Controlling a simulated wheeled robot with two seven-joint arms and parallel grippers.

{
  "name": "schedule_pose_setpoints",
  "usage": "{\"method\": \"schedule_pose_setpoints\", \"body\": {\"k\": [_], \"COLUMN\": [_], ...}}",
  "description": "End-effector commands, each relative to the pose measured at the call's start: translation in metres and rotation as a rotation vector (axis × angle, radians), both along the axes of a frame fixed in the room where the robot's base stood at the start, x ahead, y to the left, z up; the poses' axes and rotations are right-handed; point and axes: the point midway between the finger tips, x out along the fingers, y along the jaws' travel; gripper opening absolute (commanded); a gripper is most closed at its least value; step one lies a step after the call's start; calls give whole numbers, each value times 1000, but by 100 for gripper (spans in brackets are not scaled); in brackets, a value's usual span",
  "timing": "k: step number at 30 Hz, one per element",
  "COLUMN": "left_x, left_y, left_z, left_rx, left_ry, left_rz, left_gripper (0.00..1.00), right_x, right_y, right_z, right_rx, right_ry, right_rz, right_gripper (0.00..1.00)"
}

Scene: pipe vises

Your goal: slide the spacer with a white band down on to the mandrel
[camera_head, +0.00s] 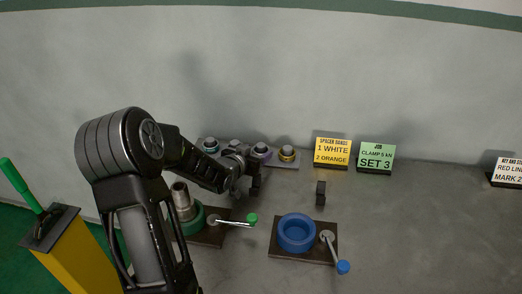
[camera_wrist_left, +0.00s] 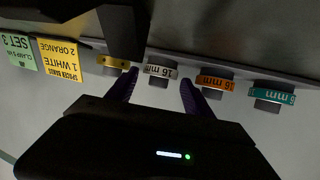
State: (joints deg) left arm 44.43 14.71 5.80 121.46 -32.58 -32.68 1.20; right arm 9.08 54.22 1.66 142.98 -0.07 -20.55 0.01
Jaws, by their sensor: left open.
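The spacer with a white band (camera_wrist_left: 160,72), marked 16 mm, stands in a row on a rack. In the head view it appears to be the grey piece (camera_head: 262,150) next to the yellow-banded one. My left gripper (camera_wrist_left: 157,90) is open, with its two fingers to either side of the white-banded spacer in the wrist view; contact cannot be made out. In the head view the left gripper (camera_head: 255,182) is just in front of the rack. A grey stepped upright piece (camera_head: 182,200), perhaps the mandrel, stands in the green vise. My right gripper is not in view.
Yellow-banded (camera_wrist_left: 113,62), orange-banded (camera_wrist_left: 215,83) and teal-banded (camera_wrist_left: 272,95) spacers flank the white one closely. A blue vise (camera_head: 296,233) and a small dark block (camera_head: 320,193) stand to the right. Signs (camera_head: 333,153) stand behind.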

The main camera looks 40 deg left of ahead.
Motion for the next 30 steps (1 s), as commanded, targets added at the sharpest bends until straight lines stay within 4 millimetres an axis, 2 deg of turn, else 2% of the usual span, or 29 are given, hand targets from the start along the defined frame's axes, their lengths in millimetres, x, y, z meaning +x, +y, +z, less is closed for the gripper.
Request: {"method": "schedule_pose_setpoints", "body": {"k": [5, 22, 30], "left_x": [14, 14, 14], "left_y": [3, 3, 3], "left_z": [-6, -6, -6], "left_rx": [-1, 0, 0], "left_ry": [0, 0, 0], "left_rz": [0, 0, 0], "left_gripper": [60, 60, 39], "right_x": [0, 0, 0], "right_y": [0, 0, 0], "right_z": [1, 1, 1], "right_rx": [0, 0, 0], "right_ry": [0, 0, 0], "right_rz": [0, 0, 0], "right_gripper": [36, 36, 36]}}
